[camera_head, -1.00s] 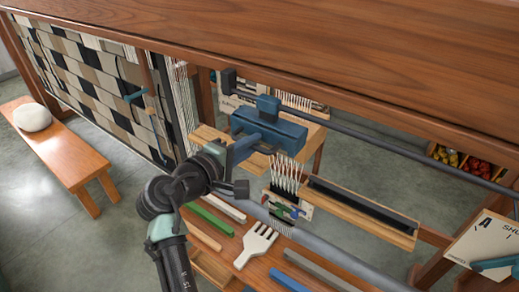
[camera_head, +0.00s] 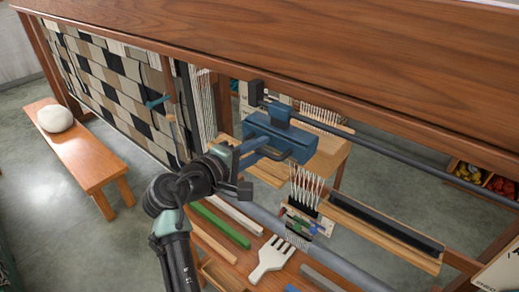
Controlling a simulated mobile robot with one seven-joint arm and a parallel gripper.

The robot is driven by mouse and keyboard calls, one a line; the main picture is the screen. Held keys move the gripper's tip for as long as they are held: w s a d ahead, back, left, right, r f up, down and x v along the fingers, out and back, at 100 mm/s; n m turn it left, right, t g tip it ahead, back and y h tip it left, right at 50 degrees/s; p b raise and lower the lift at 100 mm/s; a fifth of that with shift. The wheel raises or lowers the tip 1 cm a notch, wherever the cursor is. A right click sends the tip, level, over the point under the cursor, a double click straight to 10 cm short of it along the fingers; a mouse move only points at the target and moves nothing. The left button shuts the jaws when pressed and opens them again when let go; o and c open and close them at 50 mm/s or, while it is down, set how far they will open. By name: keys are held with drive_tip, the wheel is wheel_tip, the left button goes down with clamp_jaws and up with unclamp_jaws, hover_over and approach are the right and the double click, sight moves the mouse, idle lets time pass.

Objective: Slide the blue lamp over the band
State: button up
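The blue lamp (camera_head: 292,142) is a long blue block hung by a clamp on a dark rail, close to the rail's left end block. A blue handle juts from it toward my gripper (camera_head: 238,170). My gripper is at this handle, left of and below the lamp body; whether its fingers are closed on the handle is not clear. A small piece with upright white threads and a dark comb-like part (camera_head: 303,195) stands below and right of the lamp. I cannot tell for sure that it is the band.
A wooden trough with a black strip (camera_head: 385,225) lies to the right. A white fork-shaped comb (camera_head: 270,259) and a green bar (camera_head: 221,225) lie on the bench below. The dark rail (camera_head: 390,145) runs clear to the right under a wooden beam. A checkered cloth hangs left.

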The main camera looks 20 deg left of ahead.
drive_tip(key=b+v, duration=0.3)
drive_tip(key=v, duration=1)
